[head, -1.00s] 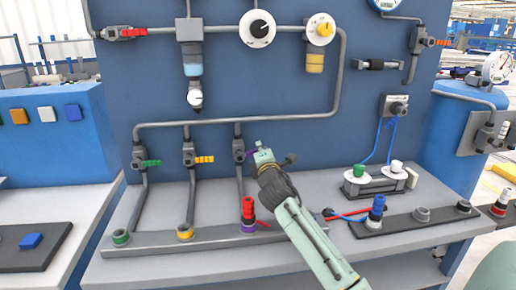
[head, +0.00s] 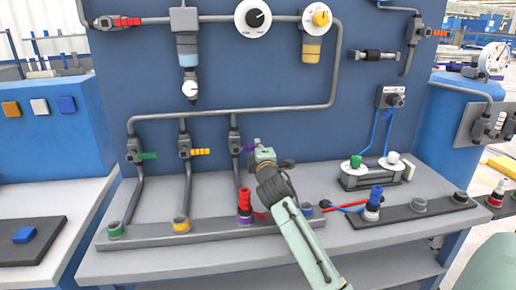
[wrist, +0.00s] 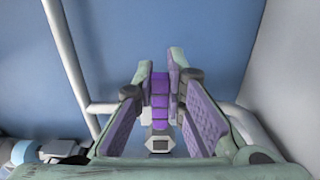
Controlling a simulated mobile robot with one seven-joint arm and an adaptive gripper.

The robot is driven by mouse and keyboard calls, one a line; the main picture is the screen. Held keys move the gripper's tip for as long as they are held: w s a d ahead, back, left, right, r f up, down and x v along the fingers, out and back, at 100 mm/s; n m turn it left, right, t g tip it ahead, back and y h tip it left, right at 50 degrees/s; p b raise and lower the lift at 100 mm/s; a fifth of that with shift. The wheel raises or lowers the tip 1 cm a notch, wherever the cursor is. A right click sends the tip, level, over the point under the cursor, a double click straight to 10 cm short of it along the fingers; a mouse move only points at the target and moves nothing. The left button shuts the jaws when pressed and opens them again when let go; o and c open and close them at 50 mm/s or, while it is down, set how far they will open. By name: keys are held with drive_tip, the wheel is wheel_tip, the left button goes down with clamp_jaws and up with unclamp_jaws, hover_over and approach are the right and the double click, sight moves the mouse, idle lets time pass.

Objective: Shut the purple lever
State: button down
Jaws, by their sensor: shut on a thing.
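The purple lever (head: 247,149) is on the rightmost of the three lower pipe valves on the blue panel. It points right from its grey valve body (head: 234,142), level or nearly so, like the green and yellow levers. My gripper (head: 256,149) is at its right end and partly hides it. In the wrist view, the purple lever (wrist: 160,97) lies between the two purple-padded fingers of my gripper (wrist: 160,75), which are shut on it.
The green lever (head: 147,155) and yellow lever (head: 200,151) are on the valves to the left. A red connector (head: 244,201) stands on the bench rail below. A white-and-green unit (head: 371,170) sits to the right of my arm. A grey pipe (head: 240,110) runs above.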

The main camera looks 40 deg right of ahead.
drive_tip(key=c, duration=1.6)
unclamp_jaws()
drive_tip(key=shift+s, duration=0.1)
drive_tip(key=v, duration=1.2)
drive_tip(key=shift+d, duration=0.1)
